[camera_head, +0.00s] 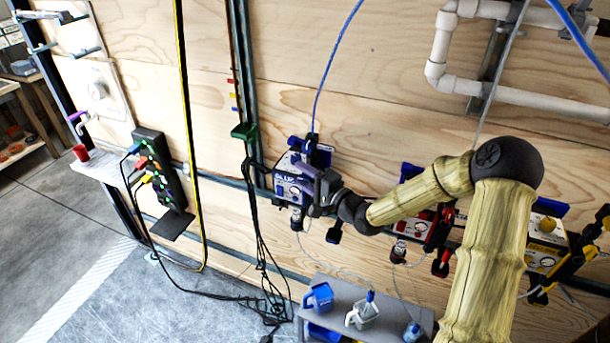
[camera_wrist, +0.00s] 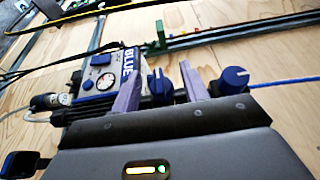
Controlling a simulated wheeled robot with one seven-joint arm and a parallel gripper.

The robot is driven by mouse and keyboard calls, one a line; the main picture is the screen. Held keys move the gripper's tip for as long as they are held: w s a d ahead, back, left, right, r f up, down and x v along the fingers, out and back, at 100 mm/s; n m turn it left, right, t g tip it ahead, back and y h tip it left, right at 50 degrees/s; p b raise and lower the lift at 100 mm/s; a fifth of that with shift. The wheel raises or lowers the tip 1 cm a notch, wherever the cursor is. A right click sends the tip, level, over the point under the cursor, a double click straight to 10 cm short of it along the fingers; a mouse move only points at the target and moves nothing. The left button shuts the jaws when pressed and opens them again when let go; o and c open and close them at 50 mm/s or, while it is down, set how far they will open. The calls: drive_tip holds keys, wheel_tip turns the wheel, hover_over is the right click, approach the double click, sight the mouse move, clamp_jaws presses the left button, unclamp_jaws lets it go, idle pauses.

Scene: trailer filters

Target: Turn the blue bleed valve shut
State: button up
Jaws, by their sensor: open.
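The blue filter unit (camera_head: 290,190), a box with a gauge, hangs on the wooden wall. In the wrist view the unit (camera_wrist: 98,80) shows the word BLUE, a gauge and small blue controls. A dark blue knob (camera_wrist: 159,88) shows between my two purple fingers, and a second blue knob (camera_wrist: 234,79) lies right of the right finger. I cannot tell which of them is the bleed valve. My gripper (camera_wrist: 161,68) is open, its fingers on either side of the first knob; contact cannot be made out. In the head view my gripper (camera_head: 318,180) covers the unit's right side.
A red unit (camera_head: 415,220) and a yellow unit (camera_head: 545,240) hang farther right along the wall. A grey bench (camera_head: 345,290) with a blue jug (camera_head: 318,298) and a white jug (camera_head: 362,313) stands below. A blue hose (camera_head: 322,80) rises from the blue unit. Black cables (camera_head: 257,215) hang to its left.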

drive_tip(key=c, duration=0.9)
drive_tip(key=shift+f, duration=0.1)
drive_tip(key=shift+c, duration=0.2)
